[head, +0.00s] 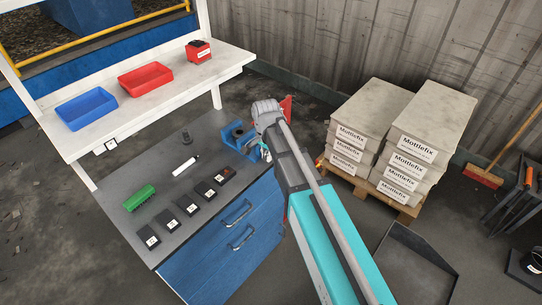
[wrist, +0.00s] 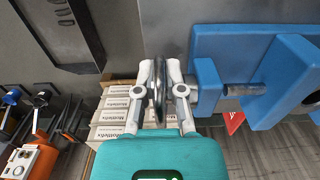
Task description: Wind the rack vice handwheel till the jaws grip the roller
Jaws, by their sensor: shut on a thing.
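The blue rack vice (head: 249,152) sits at the far right corner of the grey bench, partly hidden by my arm. A dark round part shows in its top in the head view; I cannot tell if it is the roller. In the wrist view the blue vice body (wrist: 208,75) fills the right side, with a grey metal rod running between its blue blocks. The handwheel (wrist: 158,92) is a thin dark disc seen edge-on at the vice's left. My gripper (wrist: 159,70) is shut on the handwheel, one finger on each side.
The bench (head: 205,135) also holds a green block (head: 139,197), a white cylinder (head: 186,165) and several dark labelled blocks. A shelf with blue and red bins (head: 145,79) stands behind. Stacked Mottlefix boxes (head: 418,150) on a pallet stand to the right.

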